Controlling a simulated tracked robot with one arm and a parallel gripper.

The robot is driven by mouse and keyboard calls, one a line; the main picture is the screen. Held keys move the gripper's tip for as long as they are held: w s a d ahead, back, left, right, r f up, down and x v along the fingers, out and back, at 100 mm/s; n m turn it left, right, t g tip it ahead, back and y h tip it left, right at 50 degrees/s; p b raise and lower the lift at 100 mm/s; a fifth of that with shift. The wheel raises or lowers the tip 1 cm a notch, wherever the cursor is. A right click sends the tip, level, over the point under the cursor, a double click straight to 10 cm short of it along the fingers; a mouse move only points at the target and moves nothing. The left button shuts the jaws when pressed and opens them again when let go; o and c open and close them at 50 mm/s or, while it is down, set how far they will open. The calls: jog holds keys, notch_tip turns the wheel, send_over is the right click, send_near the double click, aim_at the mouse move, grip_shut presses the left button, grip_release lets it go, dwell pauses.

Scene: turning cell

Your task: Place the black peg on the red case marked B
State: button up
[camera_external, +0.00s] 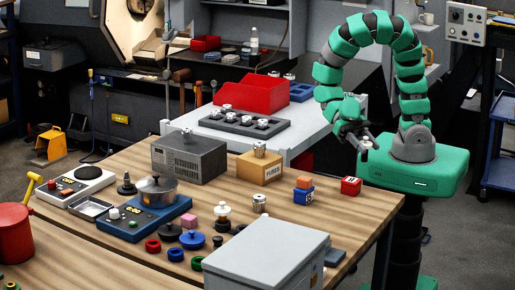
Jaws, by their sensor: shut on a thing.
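My gripper (367,143) hangs beyond the table's far right edge, in front of my green base. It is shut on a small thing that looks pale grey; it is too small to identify. A red case (350,186) with a white mark on its front sits at the table's right end, below and left of my gripper; the letter is too small to read. A black peg-like piece (126,184) stands at the far left by the scales. A smaller black knobbed piece (217,241) stands near the middle front.
A box marked FUSES (259,168), a grey instrument (189,160) and a large grey box (266,262) stand on the table. The wood around the red case is clear.

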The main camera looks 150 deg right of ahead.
jog(key=w, duration=0.2)
jog(key=w+d, duration=0.1)
jog(key=w, duration=0.3)
jog(key=shift+w+d+f, duration=0.1)
jog(key=shift+d+f, duration=0.1)
jog(key=shift+f, duration=1.8)
jog(key=shift+f, duration=0.1)
jog(key=o, duration=1.1)
jog(key=v, duration=1.2)
